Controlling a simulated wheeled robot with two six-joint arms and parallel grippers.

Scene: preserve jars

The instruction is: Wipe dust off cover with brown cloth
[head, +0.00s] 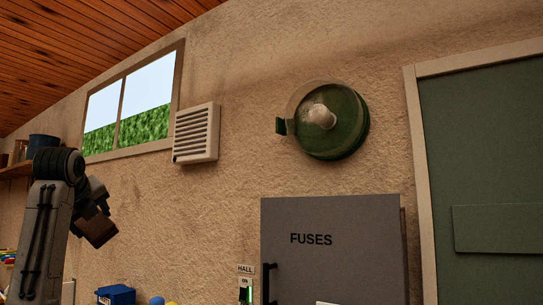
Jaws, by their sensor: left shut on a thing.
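A round green cover (345,138) is mounted on the wall right of centre, above a grey fuse box. It has a pale ring along its upper left edge, a small green tab on its left side and a pale, dusty-looking patch (319,115) near its middle. My left gripper (95,212) is at the left, below the window and well apart from the cover. It is shut on a brown cloth (99,232), which hangs below the fingers. My right gripper is not in view.
A grey fuse box (330,245) marked FUSES juts out below the cover. A white vent (195,133) and a window (130,103) are to its left, and a green door (490,150) is to its right. A blue box (116,295) sits low. The wall between cloth and cover is mostly bare.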

